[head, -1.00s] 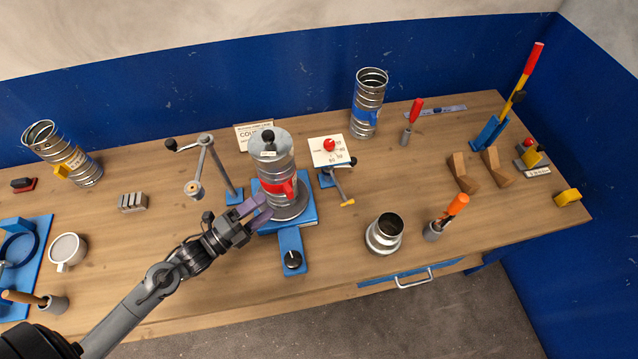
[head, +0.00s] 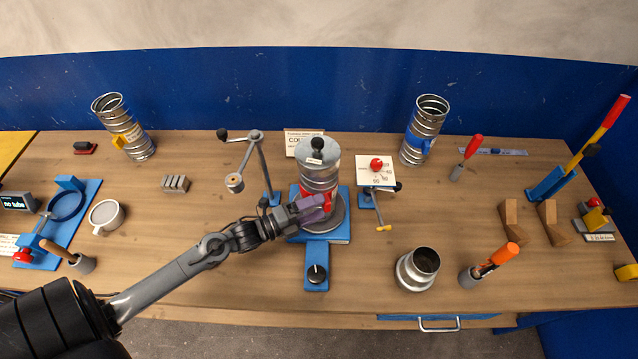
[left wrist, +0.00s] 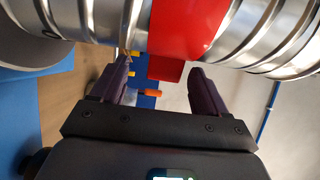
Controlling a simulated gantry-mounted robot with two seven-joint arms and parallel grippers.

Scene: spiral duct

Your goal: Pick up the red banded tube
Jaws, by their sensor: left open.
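The red banded tube (head: 318,178) is a ribbed metal cylinder standing upright on a round plate over a blue base, with a lidded top and black knob. My left gripper (head: 316,207) reaches in from the left, with its purple fingers at the front of the tube's lower part, covering much of the red band. In the left wrist view the tube's red band (left wrist: 188,28) crosses the top, and its red tab points down between the open fingers of my left gripper (left wrist: 158,84). Contact is not clear. My right gripper is out of view.
A crank stand (head: 262,165) is left of the tube, and a white dial card (head: 375,173) with a red knob is to its right. A blue-banded tube (head: 424,130) and a yellow-banded tube (head: 126,128) stand further back. A metal collar (head: 417,268) sits front right.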

